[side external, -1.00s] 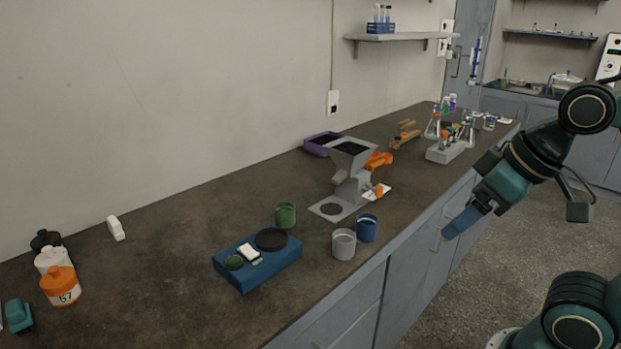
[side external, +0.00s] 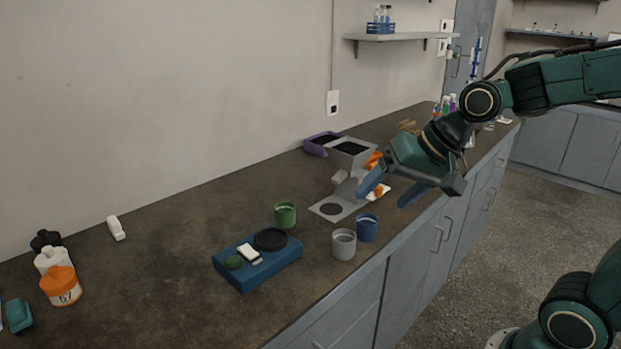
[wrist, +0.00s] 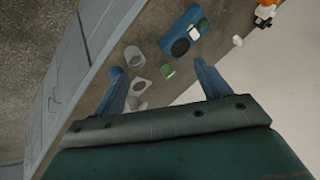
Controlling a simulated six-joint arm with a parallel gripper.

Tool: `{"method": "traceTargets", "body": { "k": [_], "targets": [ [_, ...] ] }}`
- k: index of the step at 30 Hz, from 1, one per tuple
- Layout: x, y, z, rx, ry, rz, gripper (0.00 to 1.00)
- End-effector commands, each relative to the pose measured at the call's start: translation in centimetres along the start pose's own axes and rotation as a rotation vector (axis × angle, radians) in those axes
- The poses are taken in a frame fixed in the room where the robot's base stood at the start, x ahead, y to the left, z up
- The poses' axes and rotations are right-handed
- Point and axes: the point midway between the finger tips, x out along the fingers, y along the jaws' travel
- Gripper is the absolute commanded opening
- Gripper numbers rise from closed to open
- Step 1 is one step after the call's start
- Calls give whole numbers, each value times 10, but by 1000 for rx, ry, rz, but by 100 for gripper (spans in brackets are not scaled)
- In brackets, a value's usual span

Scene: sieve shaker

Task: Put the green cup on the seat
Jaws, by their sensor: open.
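The green cup (side external: 285,216) stands upright on the bench behind the blue block (side external: 258,275). It also shows in the wrist view (wrist: 168,71), between and beyond my fingers. The blue block has a black round recess or pad (side external: 271,239) on top. A grey hopper stand (side external: 350,160) has a base plate with a dark round spot (side external: 331,209). I cannot tell which round place is the seat. My gripper (side external: 390,190) is open and empty, in the air by the stand's right side, apart from the green cup.
A grey cup (side external: 344,245) and a blue cup (side external: 367,228) stand near the front edge, right of the block. A purple tray (side external: 320,143) lies behind the stand. Bottles (side external: 60,285) stand at the far left. The bench between them and the block is mostly clear.

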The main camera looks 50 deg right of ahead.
Motion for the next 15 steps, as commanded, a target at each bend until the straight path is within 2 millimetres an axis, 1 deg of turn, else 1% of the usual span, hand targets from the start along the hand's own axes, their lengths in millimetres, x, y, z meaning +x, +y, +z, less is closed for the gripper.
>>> {"method": "traceTargets", "body": {
  "k": [1,9,15],
  "targets": [
    [10,-2,-8,59,-6,-14,76],
    [57,-15,-44,392,-35,-118,76],
    [93,-17,-69,661,-70,-198,76]
  ]
}}
